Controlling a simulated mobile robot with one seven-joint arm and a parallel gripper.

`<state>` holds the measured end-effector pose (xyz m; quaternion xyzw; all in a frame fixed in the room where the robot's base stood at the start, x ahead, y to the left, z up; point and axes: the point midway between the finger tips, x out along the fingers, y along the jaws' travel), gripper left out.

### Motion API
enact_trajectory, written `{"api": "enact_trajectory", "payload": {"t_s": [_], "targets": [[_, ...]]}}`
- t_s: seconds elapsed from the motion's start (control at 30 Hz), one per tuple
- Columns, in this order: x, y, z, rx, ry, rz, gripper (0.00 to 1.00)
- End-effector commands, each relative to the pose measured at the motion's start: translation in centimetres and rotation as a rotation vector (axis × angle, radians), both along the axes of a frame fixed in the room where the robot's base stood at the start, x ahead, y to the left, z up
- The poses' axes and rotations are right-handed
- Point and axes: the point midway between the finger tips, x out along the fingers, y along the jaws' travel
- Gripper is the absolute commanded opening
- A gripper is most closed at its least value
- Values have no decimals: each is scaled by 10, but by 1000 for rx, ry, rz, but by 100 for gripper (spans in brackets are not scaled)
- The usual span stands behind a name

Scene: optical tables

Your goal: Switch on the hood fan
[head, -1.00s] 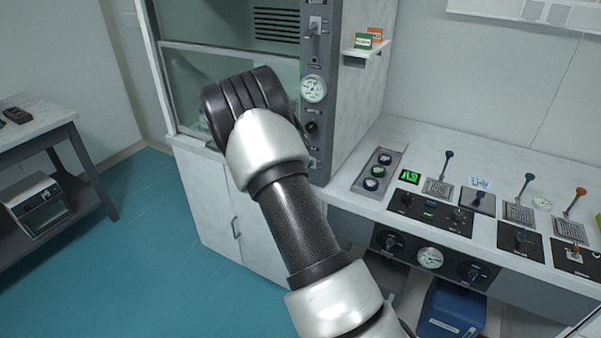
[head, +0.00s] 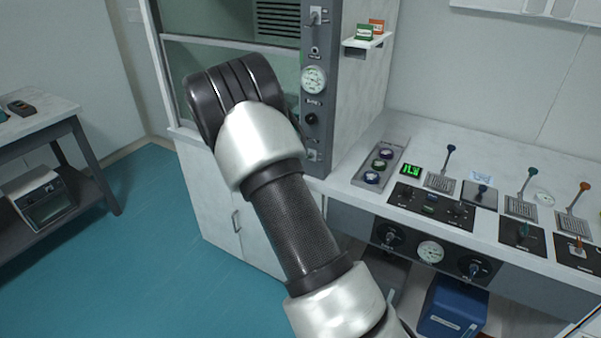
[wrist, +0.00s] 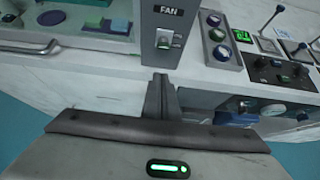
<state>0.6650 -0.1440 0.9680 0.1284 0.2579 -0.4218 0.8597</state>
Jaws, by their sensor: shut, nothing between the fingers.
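The fan switch (wrist: 164,41) is a small pale toggle on the grey front post of the fume hood, under a dark label reading FAN (wrist: 168,10). I cannot tell which way its lever is set. It also shows low on the post in the head view (head: 313,155), just right of my arm. My gripper (wrist: 161,82) is shut and empty in the wrist view, its fingertips just below the switch in the picture; a gap seems to remain. In the head view my wrist hides the fingers.
The hood post carries a gauge (head: 313,79), a black knob (head: 311,118) and an upper toggle switch (head: 317,16). A button box (head: 380,164) and lever panels stand on the bench to the right. The hood's glass sash (head: 180,70) is at the left.

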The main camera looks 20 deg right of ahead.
Motion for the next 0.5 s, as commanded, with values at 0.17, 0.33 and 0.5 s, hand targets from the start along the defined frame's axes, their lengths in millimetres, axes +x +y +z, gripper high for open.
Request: {"api": "enact_trajectory", "payload": {"t_s": [0.17, 0.33, 0.5], "targets": [[-16, 21, 29, 2, 2, 1, 0], [-25, 32, 45, 3, 3, 1, 0], [-28, 35, 50, 0, 5, 1, 0]]}}
